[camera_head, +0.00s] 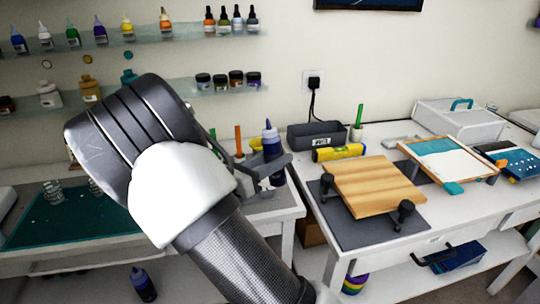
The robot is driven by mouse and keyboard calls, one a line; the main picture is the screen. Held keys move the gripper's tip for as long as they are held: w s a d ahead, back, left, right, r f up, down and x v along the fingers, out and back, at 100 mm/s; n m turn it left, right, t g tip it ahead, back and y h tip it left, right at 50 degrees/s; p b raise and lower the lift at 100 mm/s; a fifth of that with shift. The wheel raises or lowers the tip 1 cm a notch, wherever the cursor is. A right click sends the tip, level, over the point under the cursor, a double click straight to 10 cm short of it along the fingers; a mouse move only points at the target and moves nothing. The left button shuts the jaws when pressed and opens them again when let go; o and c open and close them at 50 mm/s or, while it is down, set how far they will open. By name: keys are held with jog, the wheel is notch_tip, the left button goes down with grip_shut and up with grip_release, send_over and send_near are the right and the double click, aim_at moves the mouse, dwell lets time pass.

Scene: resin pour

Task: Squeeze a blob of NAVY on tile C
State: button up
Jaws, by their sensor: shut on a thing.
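A dark navy squeeze bottle (271,142) with a blue nozzle stands upright between my gripper's fingers. My gripper (270,168) is shut on it, in front of the gap between the left and right tables. My arm fills the left middle of the head view and covers part of the left table. I cannot make out a letter on any tile, so I cannot tell which is tile C.
A wooden board (376,186) with black knobs lies on a grey mat (355,226) on the right table. Behind it are a yellow level (338,153) and a grey box (316,136). A teal-and-white framed panel (462,165) lies farther right. Another dark bottle (143,286) stands low at left.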

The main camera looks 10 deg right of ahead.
jog(key=s+n, duration=0.1)
jog(key=n, duration=0.1)
jog(key=s+d+n, duration=0.1)
jog(key=n, duration=0.1)
jog(key=s+d+n+p, duration=0.1)
jog(key=shift+s+f+n, duration=0.15)
jog(key=shift+f+n, duration=0.05)
jog(key=shift+n, duration=0.2)
notch_tip(320, 180, down, 3)
jog(key=s+d+n+p, duration=0.25)
jog(key=n+p, duration=0.35)
jog(key=n, duration=0.5)
jog(key=r+n+p, duration=0.1)
jog(key=n+p, duration=0.1)
jog(key=p, duration=0.1)
jog(key=a+r+n+p, duration=0.1)
jog(key=p, duration=0.2)
jog(key=w+a+r+n+p, duration=0.1)
jog(key=r+n+p, duration=0.1)
jog(key=p, duration=0.1)
jog(key=shift+w+n+t, duration=0.1)
jog(key=shift+n+t, duration=0.2)
jog(key=shift+t, duration=0.1)
